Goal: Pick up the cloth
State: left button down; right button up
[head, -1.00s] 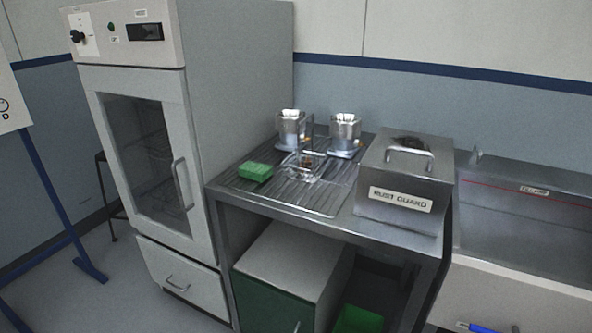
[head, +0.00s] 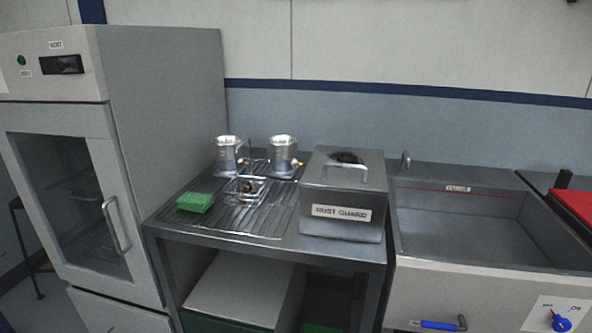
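A small green block-shaped item (head: 195,203) lies on the ribbed metal rack at the left of the steel table. It could be a folded cloth or a pad; I cannot tell which. No other clear cloth shows. Neither of my grippers is in the head view.
Two shiny metal housings (head: 229,155) (head: 283,156) and a small clear tray (head: 246,188) stand on the ribbed rack (head: 262,222). A lidded steel box labelled "RUST GUARD" (head: 347,226) stands to their right. A glass-door cabinet (head: 165,130) is left; a steel basin (head: 455,222) is right.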

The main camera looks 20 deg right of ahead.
aim_at(194, 202)
jog(key=i+j+z, duration=0.1)
jog(key=j, duration=0.35)
jog(key=i+j+z, duration=0.1)
jog(key=i+j, duration=0.15)
jog(key=j, duration=0.2)
jog(key=i+j+z, duration=0.1)
jog(key=j, duration=0.4)
jog(key=i+j+z, duration=0.1)
jog(key=j, duration=0.4)
jog(key=i+j, duration=0.2)
jog(key=j, duration=0.25)
jog(key=i+j+z, duration=0.15)
jog(key=j, duration=0.35)
jog(key=j+z, duration=0.1)
jog(key=j, duration=0.4)
